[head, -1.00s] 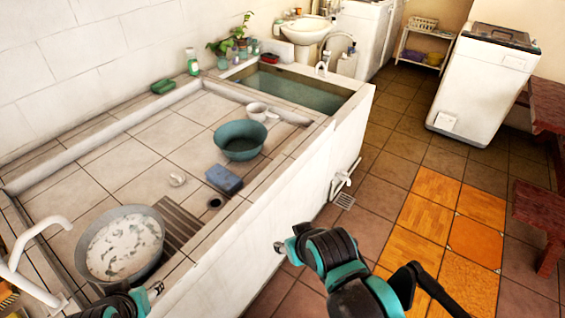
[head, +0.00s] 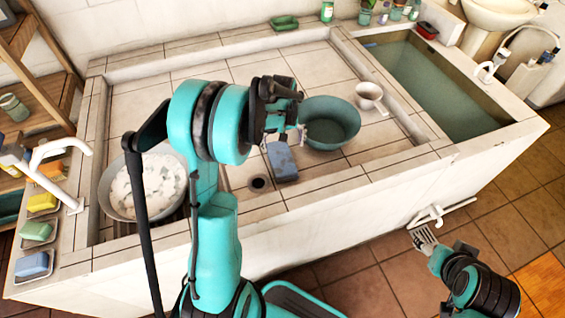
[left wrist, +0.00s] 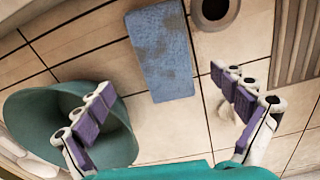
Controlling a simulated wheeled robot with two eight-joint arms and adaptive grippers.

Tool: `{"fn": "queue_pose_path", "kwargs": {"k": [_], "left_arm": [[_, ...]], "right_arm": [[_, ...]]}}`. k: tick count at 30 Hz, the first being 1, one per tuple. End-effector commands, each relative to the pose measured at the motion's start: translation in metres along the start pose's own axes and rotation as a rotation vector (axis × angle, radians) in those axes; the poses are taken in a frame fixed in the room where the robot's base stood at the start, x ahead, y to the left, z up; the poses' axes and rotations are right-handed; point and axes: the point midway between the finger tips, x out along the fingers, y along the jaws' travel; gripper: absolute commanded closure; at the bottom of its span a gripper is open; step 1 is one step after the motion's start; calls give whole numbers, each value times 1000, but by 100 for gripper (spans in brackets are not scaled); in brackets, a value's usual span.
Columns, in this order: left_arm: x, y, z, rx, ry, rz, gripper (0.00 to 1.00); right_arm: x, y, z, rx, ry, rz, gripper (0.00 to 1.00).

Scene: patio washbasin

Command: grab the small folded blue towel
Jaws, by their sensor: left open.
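The small folded blue towel (head: 282,163) lies flat on the tiled basin floor, between the drain hole and the green bowl. In the left wrist view the towel (left wrist: 160,52) shows at top centre, with worn grey patches. My left gripper (head: 284,134) is above the basin, just beyond the towel in the head view. Its jaws are open and empty, and the purple finger pads (left wrist: 163,88) stand apart on either side of the towel's near end, not touching it. My right gripper (head: 425,240) is low at the right, outside the basin wall; its jaw opening is unclear.
The drain (head: 258,183) is beside the towel. A raised tiled rim (head: 330,195) surrounds the basin.

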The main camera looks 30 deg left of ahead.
Motion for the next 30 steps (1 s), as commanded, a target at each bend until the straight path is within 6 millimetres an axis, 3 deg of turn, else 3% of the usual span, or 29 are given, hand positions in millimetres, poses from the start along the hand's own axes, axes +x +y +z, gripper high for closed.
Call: {"fn": "queue_pose_path", "kwargs": {"k": [5,14,21,30], "left_arm": [[25,-4,-9,-38,-26,-14,3],[56,-4,-8,-39,-27,-15,3],[93,-2,-8,-39,-27,-14,3],[97,-2,-8,-38,-27,-14,6]], "right_arm": [[4,0,3,0,0,0,35],[15,0,11,0,0,0,35],[32,0,23,0,0,0,35],[32,0,23,0,0,0,35]]}}
